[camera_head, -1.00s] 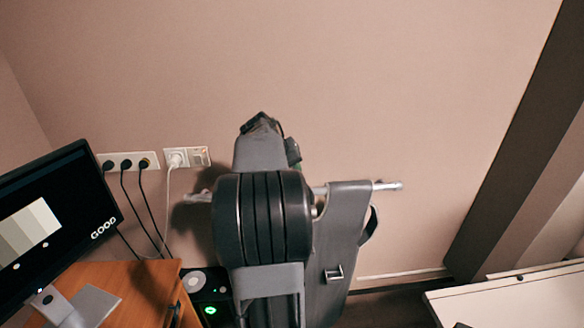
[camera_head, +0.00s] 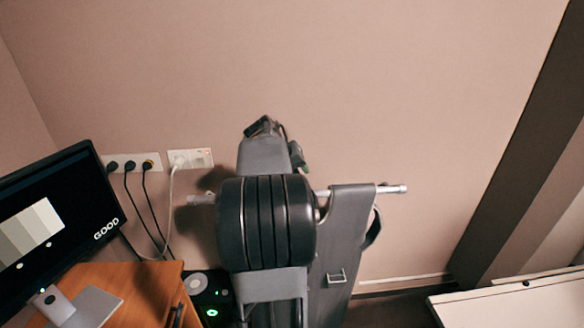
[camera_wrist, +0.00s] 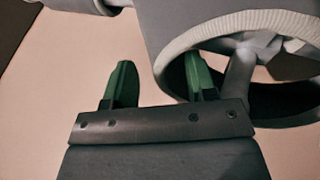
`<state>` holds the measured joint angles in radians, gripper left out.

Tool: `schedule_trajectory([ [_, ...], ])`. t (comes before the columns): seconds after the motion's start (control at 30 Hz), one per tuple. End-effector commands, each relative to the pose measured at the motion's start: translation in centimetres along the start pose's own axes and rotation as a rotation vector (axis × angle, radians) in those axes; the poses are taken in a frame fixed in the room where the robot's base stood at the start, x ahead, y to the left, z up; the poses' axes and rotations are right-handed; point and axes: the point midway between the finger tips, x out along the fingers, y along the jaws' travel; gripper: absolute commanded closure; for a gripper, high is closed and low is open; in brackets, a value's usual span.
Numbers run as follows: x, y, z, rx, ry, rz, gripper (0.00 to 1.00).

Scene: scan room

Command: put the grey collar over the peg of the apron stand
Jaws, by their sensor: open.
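A grey curved piece with a pale ribbed edge (camera_wrist: 205,35), which looks like the grey collar, is just beyond the right finger. It curves around grey tubes (camera_wrist: 240,75) that look like part of the stand. I cannot tell whether the right finger touches it. In the head view the apron stand's metal bar (camera_head: 392,189) shows with a grey apron (camera_head: 345,225) hanging on it.
A monitor (camera_head: 60,225) and a wooden desk (camera_head: 140,285) stand at the left, with wall sockets (camera_head: 190,158) and cables behind. A black box with a green light (camera_head: 212,300) is beside the desk. A white surface (camera_head: 515,305) is at the lower right.

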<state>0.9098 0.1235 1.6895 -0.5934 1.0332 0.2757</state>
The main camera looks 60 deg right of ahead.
Motion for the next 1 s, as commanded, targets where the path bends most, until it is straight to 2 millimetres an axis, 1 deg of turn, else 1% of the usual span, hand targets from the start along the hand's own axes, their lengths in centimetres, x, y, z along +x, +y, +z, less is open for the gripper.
schedule_trajectory([
  [0.17,-1.9,0.0,-0.1,0.001,0.006,-0.001,0.48],
  [0.5,-8.8,-0.1,0.0,0.000,0.007,-0.001,0.48],
  [0.7,-11.9,0.0,-0.1,0.001,0.006,-0.001,0.48],
  [0.83,-13.1,0.0,0.0,0.000,0.004,-0.001,0.48],
  [1.0,-13.7,0.0,0.0,0.001,0.003,0.000,0.48],
])
